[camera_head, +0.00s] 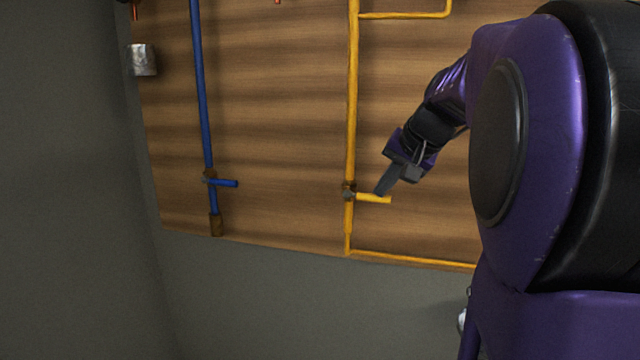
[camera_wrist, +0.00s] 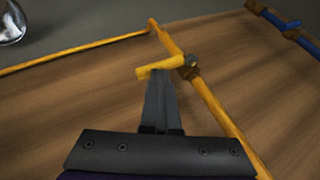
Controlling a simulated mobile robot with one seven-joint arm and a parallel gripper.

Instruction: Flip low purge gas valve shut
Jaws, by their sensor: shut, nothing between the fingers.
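A yellow vertical pipe (camera_head: 352,110) runs down the wooden board and has a valve with a yellow lever handle (camera_head: 374,198). The handle points sideways to the right, across the pipe. My gripper (camera_head: 382,188) is shut and empty, with its fingertips at the handle's upper side. In the wrist view the fingertips (camera_wrist: 158,80) reach the yellow handle (camera_wrist: 160,68) near its free end; I cannot tell whether they touch it. The brown valve body (camera_wrist: 190,68) sits on the yellow pipe (camera_wrist: 215,108).
A blue pipe (camera_head: 202,100) with a blue lever handle (camera_head: 226,183) stands to the left, its handle also sideways. A yellow pipe (camera_head: 415,260) runs along the board's lower edge. A metal box (camera_head: 143,60) is at upper left. Board between the pipes is clear.

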